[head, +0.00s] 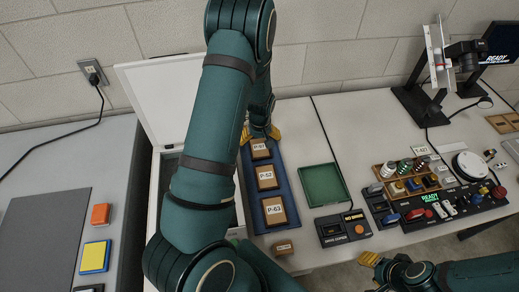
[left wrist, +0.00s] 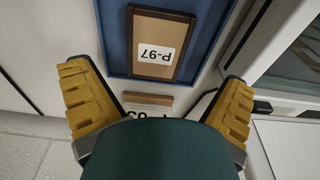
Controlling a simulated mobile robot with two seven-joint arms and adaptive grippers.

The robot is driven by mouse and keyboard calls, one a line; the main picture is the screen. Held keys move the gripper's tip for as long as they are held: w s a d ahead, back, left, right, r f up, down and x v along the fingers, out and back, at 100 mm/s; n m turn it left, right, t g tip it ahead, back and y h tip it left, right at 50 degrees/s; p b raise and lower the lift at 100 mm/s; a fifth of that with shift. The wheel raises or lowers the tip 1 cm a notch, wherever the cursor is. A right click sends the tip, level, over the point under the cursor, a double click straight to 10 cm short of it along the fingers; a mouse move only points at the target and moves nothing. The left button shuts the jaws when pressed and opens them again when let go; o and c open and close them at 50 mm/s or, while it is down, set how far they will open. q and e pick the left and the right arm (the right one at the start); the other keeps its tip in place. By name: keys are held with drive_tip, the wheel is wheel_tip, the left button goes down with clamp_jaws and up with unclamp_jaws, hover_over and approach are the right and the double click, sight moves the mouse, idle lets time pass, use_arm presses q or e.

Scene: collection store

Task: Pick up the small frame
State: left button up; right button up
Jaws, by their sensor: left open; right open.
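Wooden frames with white labels lie in a row in a long blue tray (head: 288,224). The far one, P-97 (head: 261,149), looks smallest in the head view; P-52 (head: 267,178) and P-63 (head: 274,210) lie nearer. Which is the small frame is not marked. My left gripper (head: 262,133) is open and empty at the tray's far end. In the left wrist view, frame P-97 (left wrist: 158,64) lies flat in the tray, beyond the open fingers (left wrist: 158,108). My right gripper (head: 372,259) is open at the lower right, off the table's front edge, partly seen.
A white lidded case (head: 158,98) stands left, partly hidden by my left arm.

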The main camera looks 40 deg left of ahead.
sight(259, 147)
use_arm(q)
drive_tip(key=shift+w+a+f+b, duration=0.15)
drive_tip(key=shift+f, duration=0.85)
drive_tip(key=shift+w+a+f+b, duration=0.1)
drive_tip(key=shift+w+f, duration=0.1)
drive_tip(key=shift+f, duration=0.8)
drive_tip(key=shift+w+a+f+b, duration=0.15)
drive_tip(key=shift+f, duration=0.85)
drive_tip(key=c, duration=1.1)
